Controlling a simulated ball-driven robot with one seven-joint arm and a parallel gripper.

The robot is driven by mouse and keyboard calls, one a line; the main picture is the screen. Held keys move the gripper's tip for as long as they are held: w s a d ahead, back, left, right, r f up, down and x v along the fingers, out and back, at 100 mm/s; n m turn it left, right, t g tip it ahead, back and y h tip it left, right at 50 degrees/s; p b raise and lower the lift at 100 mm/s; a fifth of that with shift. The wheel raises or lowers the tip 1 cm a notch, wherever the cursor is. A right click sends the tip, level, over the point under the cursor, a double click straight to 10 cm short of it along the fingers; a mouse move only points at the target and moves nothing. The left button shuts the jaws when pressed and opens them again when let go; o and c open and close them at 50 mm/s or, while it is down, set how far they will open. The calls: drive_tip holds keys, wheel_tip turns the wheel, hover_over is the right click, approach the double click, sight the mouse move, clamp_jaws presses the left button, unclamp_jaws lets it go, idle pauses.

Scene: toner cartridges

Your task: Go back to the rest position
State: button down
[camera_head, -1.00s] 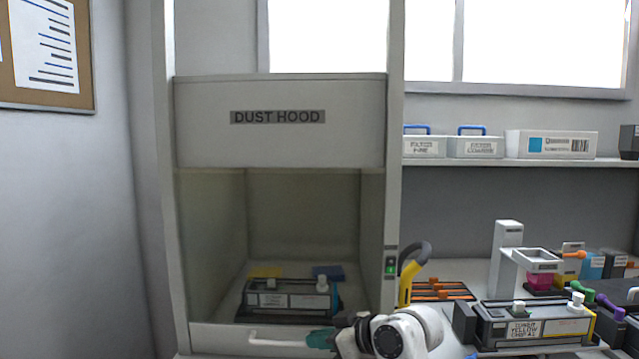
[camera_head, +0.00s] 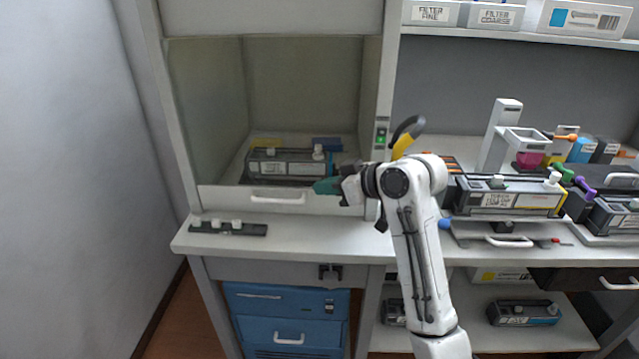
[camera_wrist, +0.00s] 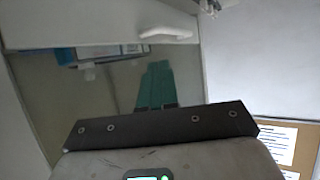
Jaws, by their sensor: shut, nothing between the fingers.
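My gripper (camera_head: 325,186) has teal fingers, shut with nothing between them. It is in front of the dust hood, at the right of the white handle (camera_head: 278,198) on the hood's front lip; I cannot tell whether it touches the lip. In the wrist view the shut fingers (camera_wrist: 155,88) point toward the hood, and the handle (camera_wrist: 165,34) shows near the top, apart from them. My white arm rises from the lower right and bends left at the elbow. The hood's opening is clear, and a dark toner cartridge (camera_head: 285,165) lies inside on the hood floor.
The bench (camera_head: 300,236) runs below the hood, with a dark strip of white knobs (camera_head: 228,228) at left. Right of my arm stand a cartridge (camera_head: 508,197), a white stand (camera_head: 497,140) and coloured bottles. Blue drawers (camera_head: 285,310) are below. The floor shows at lower left.

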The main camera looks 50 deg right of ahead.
drive_tip(key=v, duration=0.7)
drive_tip(key=shift+s+d, duration=0.2)
drive_tip(key=shift+s, duration=0.05)
drive_tip(key=s+a+f+m+g+p, duration=0.1)
drive_tip(key=s+a+f+g, duration=0.2)
drive_tip(key=a+f, duration=0.55)
drive_tip(key=s+a+f+m+g+p, duration=0.1)
drive_tip(key=s+a+f+g, duration=0.2)
drive_tip(key=a+f, duration=0.55)
drive_tip(key=s+a+f+g+h, duration=0.1)
drive_tip(key=s+f+g, duration=0.1)
drive_tip(key=s+f, duration=0.3)
drive_tip(key=s+a+f+g+h+p, duration=0.1)
drive_tip(key=s+f+g, duration=0.2)
drive_tip(key=s, duration=0.9)
wheel_tip(320, 180, down, 3)
drive_tip(key=shift+a+f+g, duration=0.15)
drive_tip(key=shift+a+g, duration=0.15)
drive_tip(key=shift+a, duration=0.05)
